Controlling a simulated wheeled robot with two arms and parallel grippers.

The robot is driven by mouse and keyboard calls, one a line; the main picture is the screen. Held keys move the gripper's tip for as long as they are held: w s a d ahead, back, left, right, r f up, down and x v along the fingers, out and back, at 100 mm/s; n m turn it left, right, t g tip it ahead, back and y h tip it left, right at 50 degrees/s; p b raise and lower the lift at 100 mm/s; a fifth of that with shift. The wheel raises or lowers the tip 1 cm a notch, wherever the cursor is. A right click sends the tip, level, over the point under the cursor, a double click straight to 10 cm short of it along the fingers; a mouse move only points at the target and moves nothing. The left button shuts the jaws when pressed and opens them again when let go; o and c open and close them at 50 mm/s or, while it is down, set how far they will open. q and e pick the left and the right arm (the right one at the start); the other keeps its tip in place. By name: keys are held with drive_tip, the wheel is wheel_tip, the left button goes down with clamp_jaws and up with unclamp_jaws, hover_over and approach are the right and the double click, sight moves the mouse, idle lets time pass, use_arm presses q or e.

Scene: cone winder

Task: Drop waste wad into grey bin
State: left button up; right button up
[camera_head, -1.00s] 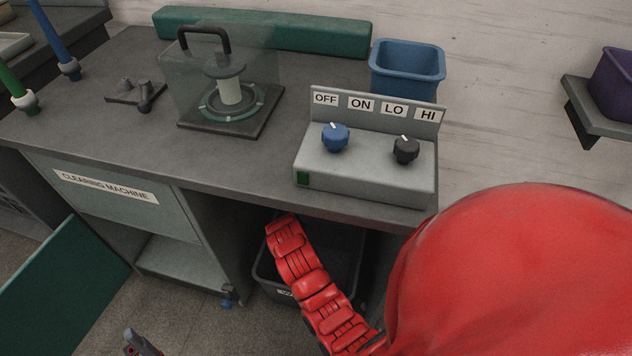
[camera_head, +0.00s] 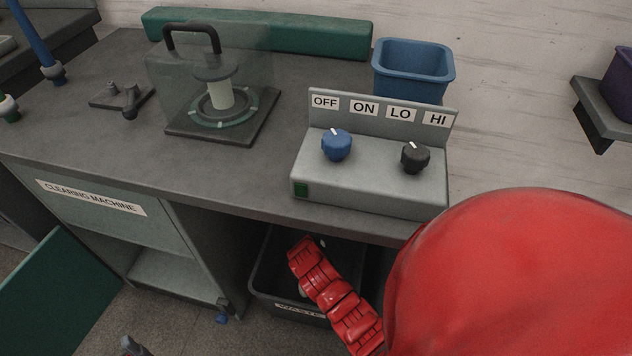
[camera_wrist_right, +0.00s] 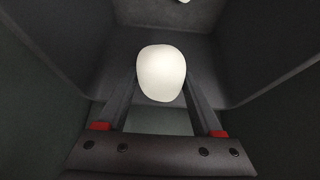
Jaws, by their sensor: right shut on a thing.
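The dark grey bin (camera_head: 266,300), with a label reading WASTE, stands on the floor under the bench. My red right arm reaches down over it and hides part of its inside. In the right wrist view, my right gripper (camera_wrist_right: 160,98) is shut on a rounded white wad (camera_wrist_right: 161,72), with dark grey bin walls (camera_wrist_right: 270,45) around it. The wad is held between the fingertips. In the head view, the right fingertips are mostly hidden. A small part of my left gripper (camera_head: 131,346) shows at the bottom edge; its jaws cannot be made out.
Above the bin is the bench edge, with a control box (camera_head: 370,180) and knobs. A clear-covered machine (camera_head: 215,90) and a blue tub (camera_head: 412,72) stand behind. A green panel (camera_head: 60,300) is at lower left. A small white piece (camera_wrist_right: 184,1) shows at the wrist view's top.

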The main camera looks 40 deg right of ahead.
drive_tip(key=o, duration=1.4)
drive_tip(key=shift+c, duration=0.2)
drive_tip(key=p+v, duration=0.4)
drive_tip(key=v, duration=1.3)
drive_tip(key=shift+r, duration=0.2)
drive_tip(key=shift+s, duration=0.1)
